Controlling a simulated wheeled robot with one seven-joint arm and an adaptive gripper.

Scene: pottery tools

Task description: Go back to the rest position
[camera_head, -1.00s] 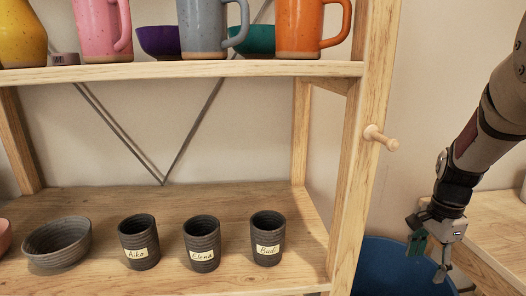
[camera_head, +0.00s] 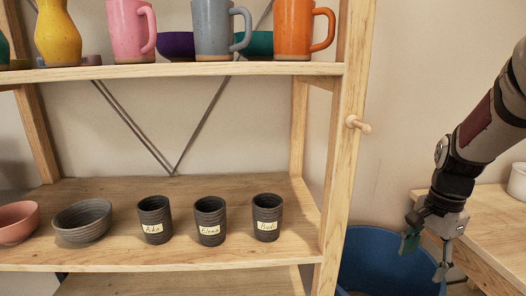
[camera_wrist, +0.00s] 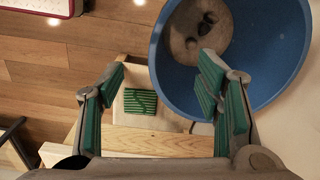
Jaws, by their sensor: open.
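My gripper (camera_head: 426,254) hangs at the right of the head view, to the right of the wooden shelf (camera_head: 200,255) and in front of the blue bin (camera_head: 375,245). In the wrist view my gripper (camera_wrist: 160,82) has its two green-padded fingers wide apart, with nothing between them. Below it in that view are the blue bin (camera_wrist: 285,85) and a light wooden surface with a green ribbed piece (camera_wrist: 140,102).
Three dark cups labelled Aiko (camera_head: 155,218), Elena (camera_head: 210,220) and Budi (camera_head: 267,217) stand on the middle shelf beside a dark bowl (camera_head: 82,222) and a pink bowl (camera_head: 17,222). Mugs stand above. A peg (camera_head: 358,125) sticks out right. A wooden table (camera_head: 480,235) is at right.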

